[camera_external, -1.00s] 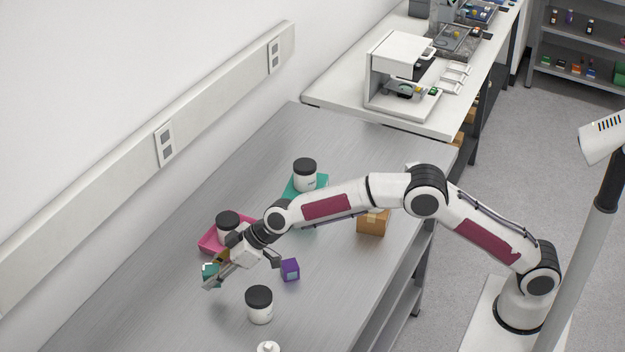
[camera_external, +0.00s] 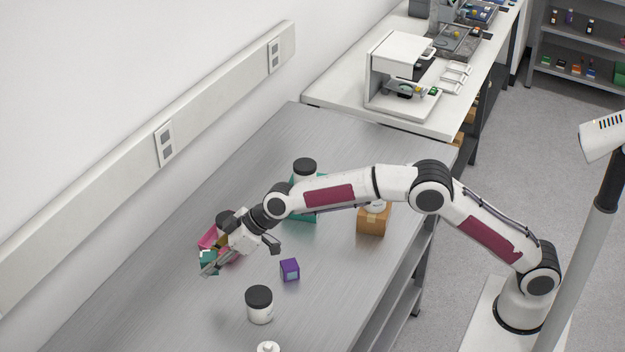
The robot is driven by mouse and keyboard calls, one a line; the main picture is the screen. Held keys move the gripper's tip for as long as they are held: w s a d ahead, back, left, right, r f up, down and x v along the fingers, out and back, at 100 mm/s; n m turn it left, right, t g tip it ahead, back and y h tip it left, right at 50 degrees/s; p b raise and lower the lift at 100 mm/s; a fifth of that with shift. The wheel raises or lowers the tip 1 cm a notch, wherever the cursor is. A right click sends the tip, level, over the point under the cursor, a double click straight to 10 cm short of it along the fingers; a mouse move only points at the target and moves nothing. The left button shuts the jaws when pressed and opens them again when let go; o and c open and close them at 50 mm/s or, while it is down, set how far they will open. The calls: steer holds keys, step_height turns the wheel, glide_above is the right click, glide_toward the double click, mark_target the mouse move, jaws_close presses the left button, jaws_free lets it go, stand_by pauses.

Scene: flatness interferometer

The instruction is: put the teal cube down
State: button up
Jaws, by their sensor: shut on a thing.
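The teal cube (camera_external: 208,258) is at the lower left of my gripper, partly covered by a grey finger. My gripper (camera_external: 214,264) is shut on it, pointing down and left over the grey bench. The cube appears in front of the near corner of the pink tray (camera_external: 207,238). I cannot tell from this view whether it touches the bench or is just above it.
A purple cube (camera_external: 290,270) and a black-lidded white jar (camera_external: 259,306) stand to the right and front. Another black-lidded jar (camera_external: 304,169) is by a teal tray (camera_external: 303,214), near a cardboard box (camera_external: 372,222). A jar at the pink tray is mostly hidden by my gripper.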

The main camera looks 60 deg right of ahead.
mark_target(209, 252)
steer(key=shift+r, duration=0.15)
steer(key=r, duration=0.2)
steer(key=d+r, duration=0.1)
steer(key=r, duration=0.2)
steer(key=shift+w+r, duration=0.1)
steer(key=shift+w, duration=0.1)
steer(key=w+d+m+t+h, duration=0.1)
steer(key=d+m+h, duration=0.15)
steer(key=d, duration=2.15)
steer(key=w+d+m+h, duration=0.1)
steer(key=w+d+m, duration=0.15)
steer(key=d, duration=2.15)
steer(key=s+d+m+h, duration=0.1)
steer(key=s+d, duration=0.2)
steer(key=d, duration=0.4)
steer(key=s+d+m+h, duration=0.1)
steer(key=s+d, duration=0.2)
steer(key=d, duration=0.5)
steer(key=shift+y, duration=0.25)
step_height(209, 252, down, 5)
steer(key=shift+f, duration=0.1)
steer(key=shift+f, duration=3.05)
